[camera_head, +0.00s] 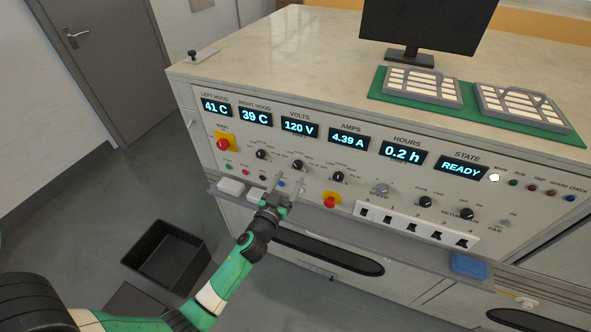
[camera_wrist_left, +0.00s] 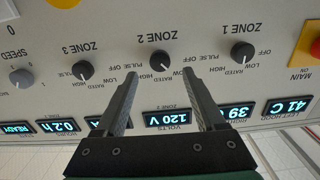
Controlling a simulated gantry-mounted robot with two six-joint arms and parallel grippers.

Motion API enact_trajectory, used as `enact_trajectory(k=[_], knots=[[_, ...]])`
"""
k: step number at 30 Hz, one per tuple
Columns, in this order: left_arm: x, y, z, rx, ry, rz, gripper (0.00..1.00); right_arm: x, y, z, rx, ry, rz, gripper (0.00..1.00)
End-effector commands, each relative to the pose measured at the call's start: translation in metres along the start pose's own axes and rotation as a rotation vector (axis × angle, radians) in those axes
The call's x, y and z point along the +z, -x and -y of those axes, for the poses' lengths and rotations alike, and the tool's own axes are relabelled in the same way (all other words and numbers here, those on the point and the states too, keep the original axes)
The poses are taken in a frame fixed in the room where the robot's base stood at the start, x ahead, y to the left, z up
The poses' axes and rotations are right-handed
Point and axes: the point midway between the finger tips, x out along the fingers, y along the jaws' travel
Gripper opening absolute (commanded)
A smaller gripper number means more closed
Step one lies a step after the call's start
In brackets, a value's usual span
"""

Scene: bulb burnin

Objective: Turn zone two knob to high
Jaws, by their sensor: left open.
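The zone two knob (camera_head: 298,164) is a small black dial on the slanted panel, between the zone one knob (camera_head: 262,154) and the zone three knob (camera_head: 338,176). In the left wrist view, upside down, the zone two knob (camera_wrist_left: 160,60) shows just beyond my fingertips, roughly centred between them. Its exact setting is too small to read surely. My left gripper (camera_head: 289,182) is open and empty in front of the panel, a little below the knob. Its two fingers (camera_wrist_left: 158,76) point at the panel and appear apart from the knob. My right gripper is not in view.
The zone one knob (camera_wrist_left: 242,51) and zone three knob (camera_wrist_left: 83,71) flank it. Lit displays (camera_head: 300,127) run above. A black bin (camera_head: 167,255) stands on the floor.

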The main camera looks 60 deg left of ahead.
Motion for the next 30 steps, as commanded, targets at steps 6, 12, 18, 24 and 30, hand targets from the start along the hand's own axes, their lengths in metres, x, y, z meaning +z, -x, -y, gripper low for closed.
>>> enact_trajectory(k=[6, 12, 18, 24, 30], knots=[[0.002, -0.043, 0.000, -0.001, 0.000, -0.001, 0.71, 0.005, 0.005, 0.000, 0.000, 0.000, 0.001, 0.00], [0.000, -0.057, 0.000, 0.000, -0.001, 0.000, 0.71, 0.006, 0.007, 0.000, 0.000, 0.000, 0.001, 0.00], [0.000, -0.057, 0.000, 0.000, -0.001, 0.000, 0.71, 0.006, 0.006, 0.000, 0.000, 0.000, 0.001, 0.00], [0.000, -0.057, 0.000, 0.000, -0.001, 0.000, 0.37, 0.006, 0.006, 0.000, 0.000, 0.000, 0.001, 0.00], [0.000, -0.057, 0.000, 0.000, 0.000, 0.000, 0.01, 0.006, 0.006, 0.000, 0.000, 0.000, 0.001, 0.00]])
